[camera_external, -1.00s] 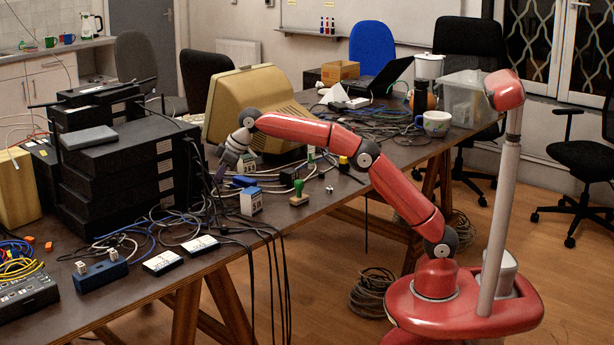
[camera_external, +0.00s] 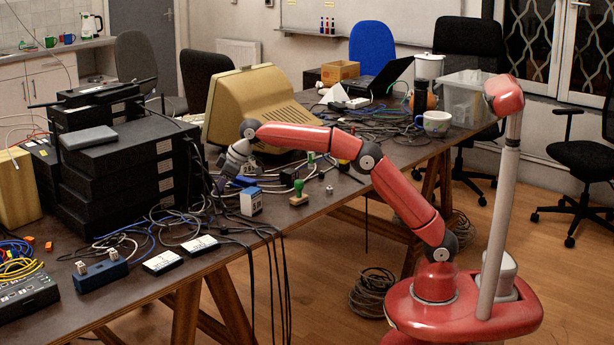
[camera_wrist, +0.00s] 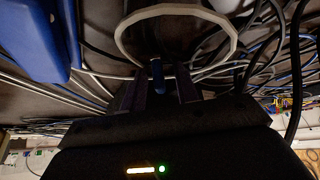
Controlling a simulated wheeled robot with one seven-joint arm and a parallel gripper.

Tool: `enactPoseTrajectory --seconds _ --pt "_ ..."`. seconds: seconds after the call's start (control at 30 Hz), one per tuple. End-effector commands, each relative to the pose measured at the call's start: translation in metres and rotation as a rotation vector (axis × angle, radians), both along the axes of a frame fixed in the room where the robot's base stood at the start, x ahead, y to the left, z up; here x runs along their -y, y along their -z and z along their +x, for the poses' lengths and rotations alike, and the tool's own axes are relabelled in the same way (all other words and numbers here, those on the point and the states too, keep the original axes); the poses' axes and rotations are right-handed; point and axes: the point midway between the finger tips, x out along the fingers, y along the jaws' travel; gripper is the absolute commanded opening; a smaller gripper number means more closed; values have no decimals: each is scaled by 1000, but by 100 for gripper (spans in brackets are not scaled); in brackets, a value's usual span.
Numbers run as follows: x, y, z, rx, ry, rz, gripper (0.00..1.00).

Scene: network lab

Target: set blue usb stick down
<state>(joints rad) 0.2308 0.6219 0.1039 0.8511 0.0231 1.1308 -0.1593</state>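In the wrist view the blue USB stick (camera_wrist: 157,76) is a small, narrow blue shape between the two dark fingers of my gripper (camera_wrist: 160,82). A gap shows on each side of it, so the fingers look open around it and not pressed on it. Cables and a pale cable loop lie close by, and its contact with the table is hard to make out. In the external view my gripper (camera_external: 228,170) is low over the table, beside the black equipment stack. Its fingertips are hard to see there, and I cannot pick out the stick.
A larger blue object (camera_wrist: 38,38) is close at the upper left of the wrist view. Many loose cables (camera_wrist: 230,60) surround the fingers. The black equipment stack (camera_external: 125,165) and beige monitor (camera_external: 250,103) flank my gripper. A green-handled stamp (camera_external: 298,193) stands near the table's front edge.

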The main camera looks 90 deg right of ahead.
Motion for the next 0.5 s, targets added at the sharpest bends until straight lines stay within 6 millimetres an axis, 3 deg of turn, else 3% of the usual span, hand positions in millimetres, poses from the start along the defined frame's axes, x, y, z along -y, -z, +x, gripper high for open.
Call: enactPoseTrajectory --seconds 0.23,0.5 --pt "0 -13 -5 2 1 -1 31" --pt "0 -62 -34 4 0 -1 31"
